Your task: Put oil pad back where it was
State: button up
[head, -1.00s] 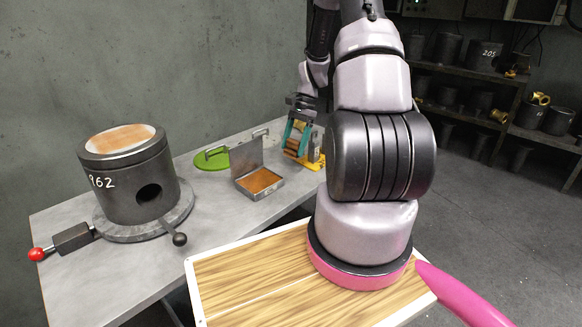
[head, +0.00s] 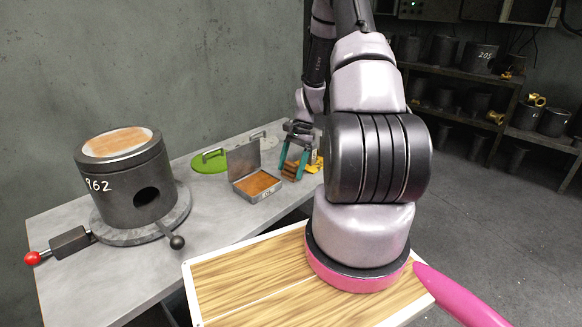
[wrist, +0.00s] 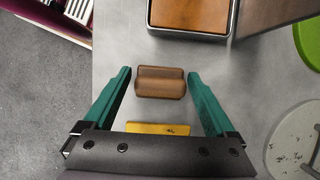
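The oil pad, seemingly the brown ridged block (wrist: 160,82), lies between the two teal fingers of my gripper (wrist: 160,78) in the wrist view, with a gap on each side. It also shows small between the fingers in the head view (head: 291,170). My gripper (head: 293,160) is open around it, pointing down over the table. Part of a yellow piece (wrist: 158,128) shows beside the pad, partly hidden by my gripper. An open metal tin (head: 256,186) with an orange-brown filling stands close by; its near edge shows in the wrist view (wrist: 190,33).
A dark cylindrical die (head: 125,180) marked 962, with a red-knobbed handle, stands on the left of the grey table (head: 215,225). A green lid (head: 208,163) and a pale disc (wrist: 296,140) lie behind the tin. Shelves with dark cylinders are at the right.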

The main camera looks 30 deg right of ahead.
jog(key=v, duration=1.2)
notch_tip(320, 180, up, 11)
jog(key=n+t+h, duration=0.2)
send_over(290, 162)
jog(key=s+a+r+n+t, duration=0.3)
jog(key=s+a+r, duration=0.3)
jog(key=s+r, duration=0.4)
jog(key=s+a+r+n+t, duration=0.3)
jog(key=s+a+r, duration=0.4)
jog(key=s+r, duration=0.3)
jog(key=shift+s+n+t, duration=0.15)
jog(key=shift+n+t, duration=0.25)
jog(key=shift+n, duration=0.5)
jog(key=shift+a+r, duration=0.1)
